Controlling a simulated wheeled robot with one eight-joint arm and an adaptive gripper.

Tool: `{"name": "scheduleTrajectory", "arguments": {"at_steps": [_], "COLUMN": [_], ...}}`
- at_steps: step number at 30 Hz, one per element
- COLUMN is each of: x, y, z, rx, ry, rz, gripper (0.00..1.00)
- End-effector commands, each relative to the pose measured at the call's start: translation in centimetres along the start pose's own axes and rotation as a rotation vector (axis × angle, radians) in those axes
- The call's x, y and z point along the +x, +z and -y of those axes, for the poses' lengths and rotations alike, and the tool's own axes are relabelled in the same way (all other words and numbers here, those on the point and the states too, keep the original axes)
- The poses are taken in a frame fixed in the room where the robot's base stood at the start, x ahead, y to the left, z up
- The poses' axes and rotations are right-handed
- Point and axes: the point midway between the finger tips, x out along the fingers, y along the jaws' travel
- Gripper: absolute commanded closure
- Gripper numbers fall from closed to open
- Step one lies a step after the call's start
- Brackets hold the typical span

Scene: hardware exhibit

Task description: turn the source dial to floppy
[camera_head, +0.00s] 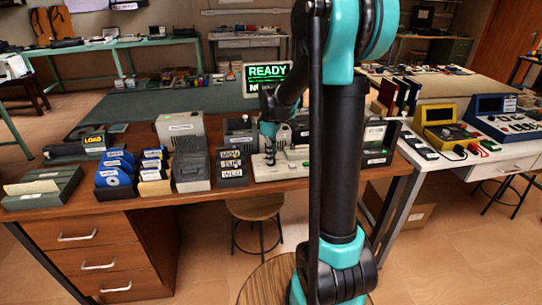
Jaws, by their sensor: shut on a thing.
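A low beige panel (296,172) lies on the wooden desk near its right end. My gripper (270,160) points down onto the left part of this panel and is shut on a small part there, apparently the source dial. The dial itself is hidden by the fingers, and its setting and the floppy mark are too small to read. A monitor (267,73) behind shows READY in green, with a second line partly covered by my arm.
Black label blocks (232,166) stand just left of the panel. Blue discs (115,168), card stacks and a grey box (191,165) stand farther left. A dark device (377,150) stands right of the panel. A white table (470,150) with yellow and blue instruments is at right.

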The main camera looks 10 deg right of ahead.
Motion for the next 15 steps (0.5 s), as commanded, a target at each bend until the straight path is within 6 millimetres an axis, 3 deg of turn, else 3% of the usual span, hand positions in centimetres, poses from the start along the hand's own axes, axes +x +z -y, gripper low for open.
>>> {"name": "scheduleTrajectory", "arguments": {"at_steps": [15], "x": [-0.03], "y": [-0.04], "z": [-0.05], "rx": [-0.053], "ry": [0.001], "rz": [-0.001], "gripper": [1.0]}}
